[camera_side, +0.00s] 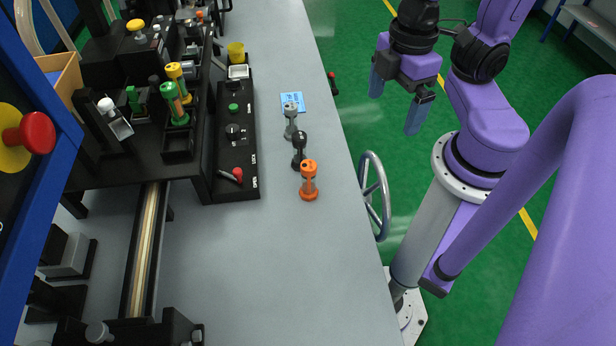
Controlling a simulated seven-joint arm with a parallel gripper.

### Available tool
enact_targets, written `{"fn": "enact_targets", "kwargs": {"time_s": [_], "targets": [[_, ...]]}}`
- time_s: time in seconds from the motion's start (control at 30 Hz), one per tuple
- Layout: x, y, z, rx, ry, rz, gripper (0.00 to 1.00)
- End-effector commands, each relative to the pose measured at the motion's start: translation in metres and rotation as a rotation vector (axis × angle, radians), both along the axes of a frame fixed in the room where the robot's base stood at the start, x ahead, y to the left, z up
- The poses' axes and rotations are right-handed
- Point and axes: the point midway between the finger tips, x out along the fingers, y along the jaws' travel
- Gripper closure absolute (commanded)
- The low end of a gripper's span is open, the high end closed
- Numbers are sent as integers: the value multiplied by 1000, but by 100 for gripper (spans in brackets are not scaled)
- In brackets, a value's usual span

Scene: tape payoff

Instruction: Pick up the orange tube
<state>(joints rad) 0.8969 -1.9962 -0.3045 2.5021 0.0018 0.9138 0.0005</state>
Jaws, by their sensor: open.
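The orange tube (309,181) stands upright on the grey table, a spool shape with wide ends and a narrower middle. It is the nearest of a short row. Behind it stand a black tube (299,150) and a grey tube (291,119). My gripper (395,104) is up to the right of the row, beyond the table's right edge. Its two blue-grey fingers are wide apart and empty, apart from all the tubes.
A black control panel (237,150) with a red-handled lever lies left of the row. A blue card (292,101) lies behind it. A handwheel (375,197) stands at the table's right edge. Green and yellow tubes sit in the machine at left. The grey table (270,270) in front is clear.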

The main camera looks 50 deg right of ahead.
Motion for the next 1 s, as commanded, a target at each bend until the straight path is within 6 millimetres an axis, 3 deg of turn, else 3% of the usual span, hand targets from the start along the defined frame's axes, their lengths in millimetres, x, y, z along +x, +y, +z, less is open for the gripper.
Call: {"fn": "enact_targets", "kwargs": {"time_s": [0.1,0.2,0.23,0.63,1.0], "targets": [[0,0,0,0,0,0,0],[0,0,0,0,0,0,33],[0,0,0,0,0,0,37],[6,-2,-3,-15,17,-42,37],[44,-18,-28,-110,167,-374,37]]}}
